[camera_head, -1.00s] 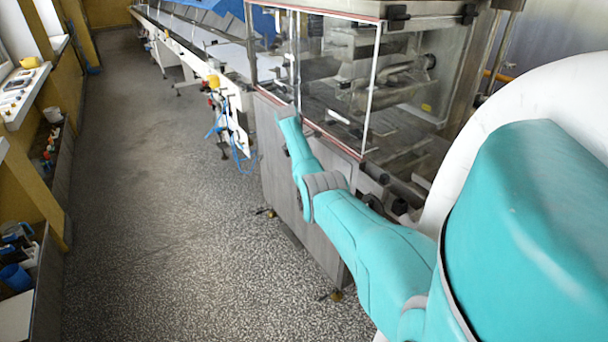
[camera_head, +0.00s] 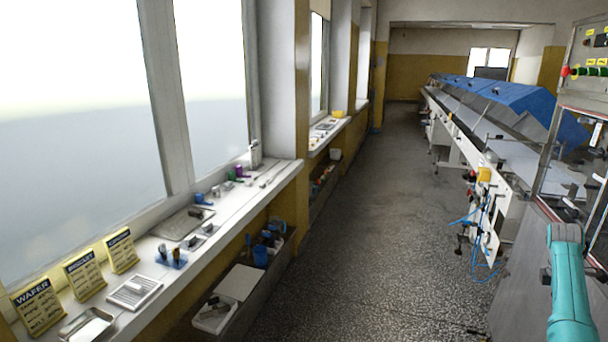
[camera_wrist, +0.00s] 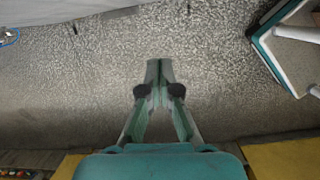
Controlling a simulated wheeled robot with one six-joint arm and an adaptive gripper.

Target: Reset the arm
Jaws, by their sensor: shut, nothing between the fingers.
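My gripper (camera_wrist: 159,72) shows in the wrist view, pointing down over the speckled grey floor. Its two fingers meet at the tips, and nothing is between them. In the head view my teal arm (camera_head: 569,290) shows at the lower right, beside the metal machine (camera_head: 518,270). The gripper itself does not show in the head view.
A white windowsill (camera_head: 215,240) with signs, trays and small tools runs along the left. A shelf below it holds a blue cup (camera_head: 260,256). A long conveyor line (camera_head: 475,130) runs along the right. The floor aisle (camera_head: 385,215) between them is clear.

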